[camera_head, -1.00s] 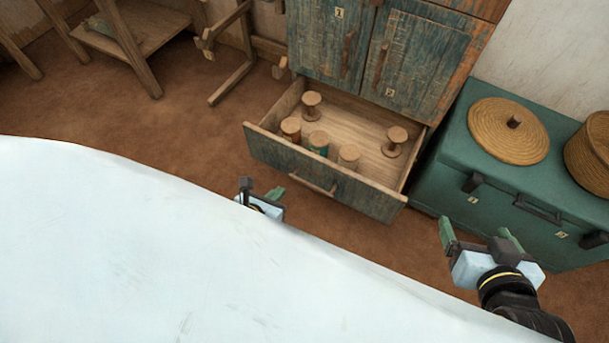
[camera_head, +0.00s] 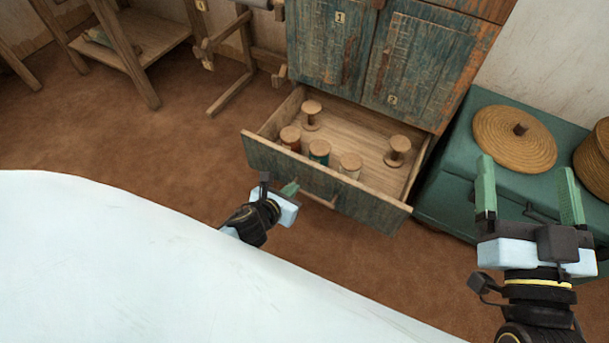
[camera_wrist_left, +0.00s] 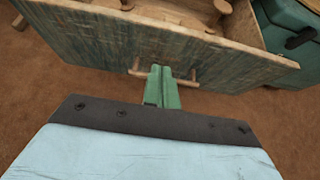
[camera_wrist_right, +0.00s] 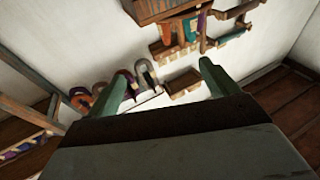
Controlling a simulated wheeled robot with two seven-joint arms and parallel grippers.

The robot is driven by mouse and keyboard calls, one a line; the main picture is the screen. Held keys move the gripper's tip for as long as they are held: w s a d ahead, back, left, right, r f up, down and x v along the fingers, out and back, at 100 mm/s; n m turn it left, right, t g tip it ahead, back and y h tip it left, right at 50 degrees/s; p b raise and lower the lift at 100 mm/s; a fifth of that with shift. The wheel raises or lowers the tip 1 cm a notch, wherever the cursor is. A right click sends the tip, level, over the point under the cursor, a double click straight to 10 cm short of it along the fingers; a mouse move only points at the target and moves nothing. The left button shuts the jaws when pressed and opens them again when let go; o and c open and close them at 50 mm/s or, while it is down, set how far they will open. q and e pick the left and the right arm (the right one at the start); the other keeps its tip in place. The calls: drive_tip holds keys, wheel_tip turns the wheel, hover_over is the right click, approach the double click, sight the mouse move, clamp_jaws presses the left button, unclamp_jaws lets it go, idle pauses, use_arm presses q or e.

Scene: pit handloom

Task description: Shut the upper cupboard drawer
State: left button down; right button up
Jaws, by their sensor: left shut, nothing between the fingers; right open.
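The pulled-out cupboard drawer (camera_head: 358,206) is open below the cupboard's doors, its front worn blue-green wood. Several wooden spools, some with coloured thread, stand inside. Its bar handle (camera_head: 319,200) is partly hidden by my left gripper in the head view. My left gripper (camera_head: 290,188) is shut and empty, in front of the drawer front. In the left wrist view its fingertips (camera_wrist_left: 162,72) overlap the handle (camera_wrist_left: 138,72); I cannot tell whether they touch. My right gripper (camera_head: 527,178) is open and empty, raised at the right, in front of the green chest.
The green chest (camera_head: 458,180) stands right of the drawer, with a round woven lid (camera_head: 514,139) on top. A wooden stand (camera_head: 145,45) is at the back left. The brown floor (camera_head: 150,130) left of the drawer is clear.

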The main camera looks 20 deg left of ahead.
sight(310, 169)
use_arm(q)
drive_tip(key=b+x, duration=0.1)
drive_tip(key=x, duration=0.1)
drive_tip(key=r+b+x, duration=0.1)
drive_tip(key=x, duration=0.2)
drive_tip(key=shift+w+f+b, duration=0.2)
drive_tip(key=shift+w+b, duration=0.15)
drive_tip(key=shift+w, duration=0.15)
drive_tip(key=shift+w+d+b, duration=0.1)
drive_tip(key=shift+w+b, duration=0.2)
drive_tip(key=shift+w, duration=0.5)
use_arm(e)
drive_tip(key=s+r+t+y, duration=0.1)
drive_tip(key=s+r+t, duration=0.2)
drive_tip(key=r+t, duration=0.3)
drive_tip(key=shift+s+d+t+y, duration=0.2)
drive_tip(key=shift+s+t+y, duration=0.1)
drive_tip(key=shift+s+y, duration=0.1)
use_arm(q)
drive_tip(key=shift+r, duration=0.1)
use_arm(e)
drive_tip(key=shift+w, duration=0.1)
